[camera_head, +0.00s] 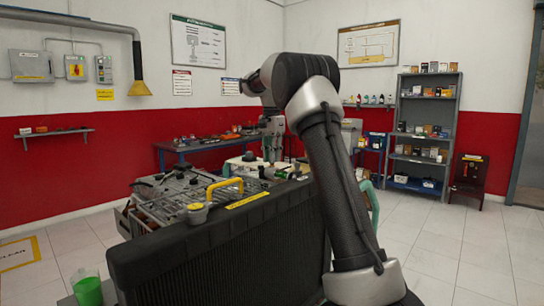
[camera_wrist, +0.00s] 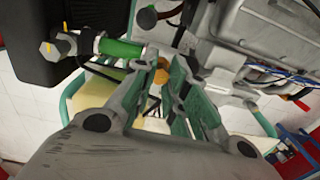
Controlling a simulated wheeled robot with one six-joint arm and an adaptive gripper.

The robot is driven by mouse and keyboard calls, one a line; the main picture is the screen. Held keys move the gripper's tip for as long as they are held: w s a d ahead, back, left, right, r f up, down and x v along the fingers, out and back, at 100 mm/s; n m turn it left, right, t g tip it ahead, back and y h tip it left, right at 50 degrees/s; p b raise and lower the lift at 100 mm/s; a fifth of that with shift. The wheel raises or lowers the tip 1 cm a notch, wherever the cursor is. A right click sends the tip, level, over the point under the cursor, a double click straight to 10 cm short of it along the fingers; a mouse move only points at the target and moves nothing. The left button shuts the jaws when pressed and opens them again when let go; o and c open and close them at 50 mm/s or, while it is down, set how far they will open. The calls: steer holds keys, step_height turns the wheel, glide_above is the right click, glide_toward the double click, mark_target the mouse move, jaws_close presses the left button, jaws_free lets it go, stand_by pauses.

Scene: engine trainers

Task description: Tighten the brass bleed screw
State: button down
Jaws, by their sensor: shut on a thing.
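The brass bleed screw (camera_wrist: 156,82) shows as a small brass-orange piece between the green-padded fingers of my gripper (camera_wrist: 164,70) in the wrist view. My gripper is shut on it, and the fingers hide part of it. In the head view my gripper (camera_head: 272,146) points down behind the dark radiator, near a small green cylinder (camera_head: 283,173). The screw cannot be made out there. In the wrist view the green cylinder (camera_wrist: 121,49) lies just left of the fingers, with a hex-headed metal fitting (camera_wrist: 53,48) at its far end.
The black radiator (camera_head: 215,250) stands in front, with the engine (camera_head: 172,190) and a yellow handle (camera_head: 224,187) behind it. A cup of green liquid (camera_head: 88,290) stands at lower left. A blue bench (camera_head: 205,145) and grey shelves (camera_head: 424,130) stand behind. The right floor is clear.

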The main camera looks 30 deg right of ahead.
steer(key=c, duration=1.4)
jaws_free()
steer(key=shift+r, duration=0.15)
step_height(320, 180, up, 12)
steer(key=shift+f, duration=0.1)
